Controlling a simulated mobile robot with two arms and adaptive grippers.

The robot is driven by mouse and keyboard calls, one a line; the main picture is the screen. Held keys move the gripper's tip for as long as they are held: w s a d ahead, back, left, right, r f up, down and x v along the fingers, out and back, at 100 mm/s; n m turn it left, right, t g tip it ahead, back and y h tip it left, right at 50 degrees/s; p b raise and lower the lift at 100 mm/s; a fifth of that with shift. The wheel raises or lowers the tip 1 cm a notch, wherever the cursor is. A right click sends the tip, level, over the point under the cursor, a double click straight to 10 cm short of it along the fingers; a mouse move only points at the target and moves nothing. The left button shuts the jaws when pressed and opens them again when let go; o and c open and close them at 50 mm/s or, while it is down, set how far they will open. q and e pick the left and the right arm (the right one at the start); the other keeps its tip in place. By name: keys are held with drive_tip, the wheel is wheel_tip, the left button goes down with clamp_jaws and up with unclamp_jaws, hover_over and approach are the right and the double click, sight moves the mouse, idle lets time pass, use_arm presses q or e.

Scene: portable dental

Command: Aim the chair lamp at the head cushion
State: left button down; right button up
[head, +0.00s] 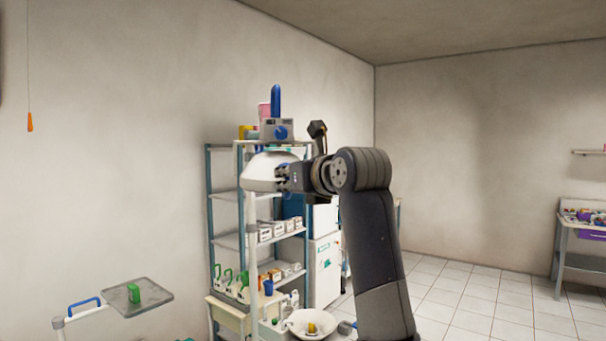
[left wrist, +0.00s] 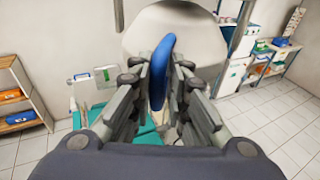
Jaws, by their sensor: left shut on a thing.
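The chair lamp's white head (head: 265,172) is in the middle of the head view, in front of the shelving, by a white pole. My left gripper (head: 283,178) is at its right side. In the left wrist view the white lamp head (left wrist: 180,38) fills the top middle. There my left gripper (left wrist: 160,75) is shut on the lamp's blue handle (left wrist: 158,80), which stands between the fingers. Teal padding (left wrist: 98,115), seemingly of the chair, shows behind the fingers. I cannot make out the head cushion. My right gripper is not in view.
A shelf rack (head: 222,205) with boxes and bottles stands behind the lamp. A grey tray (head: 118,302) bearing a green item is at lower left. A white bowl (head: 298,324) is below the lamp. A side table (head: 572,222) stands far right; tiled floor between is clear.

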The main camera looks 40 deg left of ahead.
use_arm(q)
drive_tip(key=shift+w+d+r+h+p, duration=0.15)
drive_tip(key=shift+r+h+p, duration=0.2)
drive_tip(key=shift+r, duration=0.5)
drive_tip(key=shift+r+p, duration=0.1)
drive_tip(key=shift+p, duration=0.2)
drive_tip(key=shift+s+a+r+h, duration=0.1)
drive_tip(key=shift+s+a+h, duration=0.2)
drive_tip(key=shift+s, duration=0.1)
drive_tip(key=c, duration=1.9)
unclamp_jaws()
drive_tip(key=shift+w+d, duration=0.1)
drive_tip(key=shift+c, duration=0.2)
drive_tip(key=o, duration=0.3)
drive_tip(key=shift+d, duration=0.3)
drive_tip(key=v, duration=1.1)
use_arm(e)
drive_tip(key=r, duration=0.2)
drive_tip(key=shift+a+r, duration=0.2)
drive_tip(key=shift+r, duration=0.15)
